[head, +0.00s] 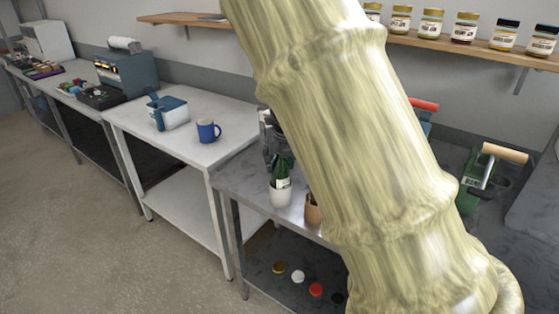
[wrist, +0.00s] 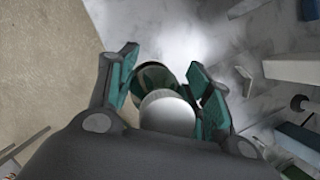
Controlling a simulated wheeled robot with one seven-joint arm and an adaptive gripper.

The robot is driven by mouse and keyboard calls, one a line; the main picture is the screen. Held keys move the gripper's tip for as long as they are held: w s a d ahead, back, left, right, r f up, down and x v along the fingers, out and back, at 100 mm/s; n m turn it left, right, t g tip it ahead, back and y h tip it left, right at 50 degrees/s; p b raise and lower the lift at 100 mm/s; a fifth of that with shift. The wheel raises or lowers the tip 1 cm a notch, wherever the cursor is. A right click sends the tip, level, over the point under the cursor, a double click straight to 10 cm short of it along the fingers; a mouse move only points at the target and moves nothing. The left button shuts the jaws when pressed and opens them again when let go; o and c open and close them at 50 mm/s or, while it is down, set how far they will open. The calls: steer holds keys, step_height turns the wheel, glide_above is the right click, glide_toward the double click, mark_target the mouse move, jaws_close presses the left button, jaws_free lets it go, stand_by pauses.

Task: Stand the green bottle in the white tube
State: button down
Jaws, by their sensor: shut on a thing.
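The green bottle (head: 282,172) is upright below my gripper (head: 274,140) in the head view, its label facing out. The white tube (head: 281,196) stands on the metal table, and the bottle's lower part is hidden at its rim. The bottle appears to be in the tube, but how deep I cannot tell. In the wrist view my gripper (wrist: 163,84) has its green-padded fingers either side of the dark green bottle (wrist: 153,74). A pale round end (wrist: 167,112) is close to the camera there. The tube is not clear in that view.
A brown cup (head: 313,211) stands right beside the tube, partly behind my arm. A blue mug (head: 208,131) is on the white table to the left. A green device (head: 482,180) stands at the right. My arm hides much of the metal table.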

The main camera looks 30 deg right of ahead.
steer(key=shift+f+b, duration=0.45)
steer(key=shift+f, duration=0.2)
stand_by(0.3)
steer(key=c, duration=0.6)
jaws_free()
steer(key=shift+o, duration=0.6)
steer(key=o, duration=0.5)
steer(key=shift+r+p, duration=1.55)
steer(key=shift+r, duration=0.05)
steer(key=shift+r+p, duration=2.75)
steer(key=shift+r, duration=0.2)
